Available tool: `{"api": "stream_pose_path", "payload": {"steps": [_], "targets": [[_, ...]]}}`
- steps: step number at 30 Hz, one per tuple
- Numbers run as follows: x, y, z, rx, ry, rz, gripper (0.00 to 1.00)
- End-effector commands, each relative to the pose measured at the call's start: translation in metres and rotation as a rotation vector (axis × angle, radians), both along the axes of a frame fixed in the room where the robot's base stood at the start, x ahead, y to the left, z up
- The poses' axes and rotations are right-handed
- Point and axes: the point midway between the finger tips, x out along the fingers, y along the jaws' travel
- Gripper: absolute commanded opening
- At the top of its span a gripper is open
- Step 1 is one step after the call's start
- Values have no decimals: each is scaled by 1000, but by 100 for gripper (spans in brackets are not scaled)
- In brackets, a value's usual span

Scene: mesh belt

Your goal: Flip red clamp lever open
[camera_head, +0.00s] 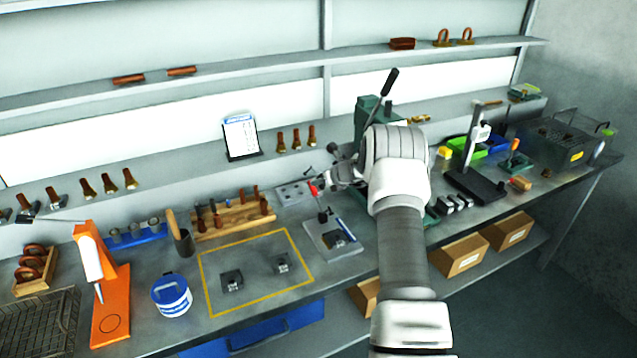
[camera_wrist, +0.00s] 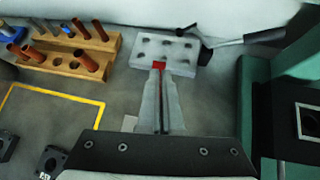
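The red clamp lever (camera_head: 314,187) stands above a small grey fixture plate (camera_head: 345,250) near the front of the bench. My gripper (camera_head: 332,180) is at the lever's right in the head view, level with its red tip. In the wrist view, my gripper (camera_wrist: 159,74) has its two fingers close together, with only a thin dark line between them. The lever's red tip (camera_wrist: 159,65) shows right at the fingertips. I cannot tell whether the fingers touch it or hold it. The rest of the lever and most of the fixture are hidden behind the fingers in the wrist view.
A wooden rack with copper pieces (camera_head: 235,215) and a grey plate with holes (camera_head: 292,193) lie behind. A green press (camera_head: 372,115) stands close behind my arm. A yellow-outlined area (camera_head: 256,268) with two dark blocks is at left, mostly bare.

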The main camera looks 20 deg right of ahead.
Motion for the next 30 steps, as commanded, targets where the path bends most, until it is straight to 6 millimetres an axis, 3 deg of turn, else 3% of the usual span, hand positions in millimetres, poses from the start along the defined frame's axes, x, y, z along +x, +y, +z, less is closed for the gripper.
{"api": "stream_pose_path", "payload": {"steps": [5,11,21,30], "targets": [[-1,2,4,3,0,3,0],[-10,-4,37,1,-3,5,0],[-43,-19,86,-1,-5,5,0],[-61,-26,115,-2,-2,7,0]]}}
